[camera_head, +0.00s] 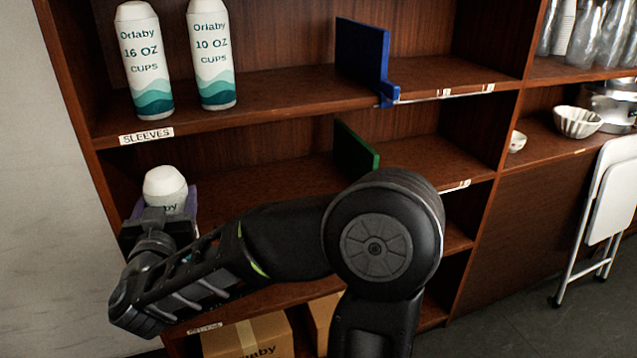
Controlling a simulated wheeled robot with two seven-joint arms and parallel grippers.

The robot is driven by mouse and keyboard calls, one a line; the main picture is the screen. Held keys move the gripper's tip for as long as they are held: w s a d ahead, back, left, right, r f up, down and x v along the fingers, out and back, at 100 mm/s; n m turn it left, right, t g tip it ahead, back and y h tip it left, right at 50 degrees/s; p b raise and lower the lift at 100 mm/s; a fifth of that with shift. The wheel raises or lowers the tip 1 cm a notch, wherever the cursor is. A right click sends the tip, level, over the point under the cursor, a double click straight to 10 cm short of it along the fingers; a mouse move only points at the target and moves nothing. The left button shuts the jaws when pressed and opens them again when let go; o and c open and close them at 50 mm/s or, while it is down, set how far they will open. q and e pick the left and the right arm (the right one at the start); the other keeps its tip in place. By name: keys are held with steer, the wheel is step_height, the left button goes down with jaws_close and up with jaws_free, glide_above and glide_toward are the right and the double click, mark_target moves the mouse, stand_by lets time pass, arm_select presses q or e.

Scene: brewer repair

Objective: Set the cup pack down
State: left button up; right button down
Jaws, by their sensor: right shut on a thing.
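Two more cup packs, one marked 16 OZ (144,62) and one marked 10 OZ (211,55), stand upright on the shelf above. My left gripper is not in view.
A blue divider (362,55) stands on the upper shelf and a green divider (355,150) on the middle one. The middle shelf is clear between pack and green divider. Cardboard boxes (248,337) sit low down. Bowls (577,121) and a folded white chair (610,190) are at right.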

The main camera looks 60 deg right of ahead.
steer(key=shift+r, duration=0.1)
stand_by(0.4)
steer(key=x, duration=1.7)
steer(key=shift+p, duration=0.3)
steer(key=shift+w, duration=0.15)
steer(key=shift+w+d+f, duration=0.1)
steer(key=shift+d+f, duration=0.05)
steer(key=shift+f, duration=0.7)
steer(key=shift+w+d+f, duration=0.15)
steer(key=shift+f, duration=0.75)
steer(key=shift+f, duration=0.15)
steer(key=shift+c, duration=1.2)
jaws_free()
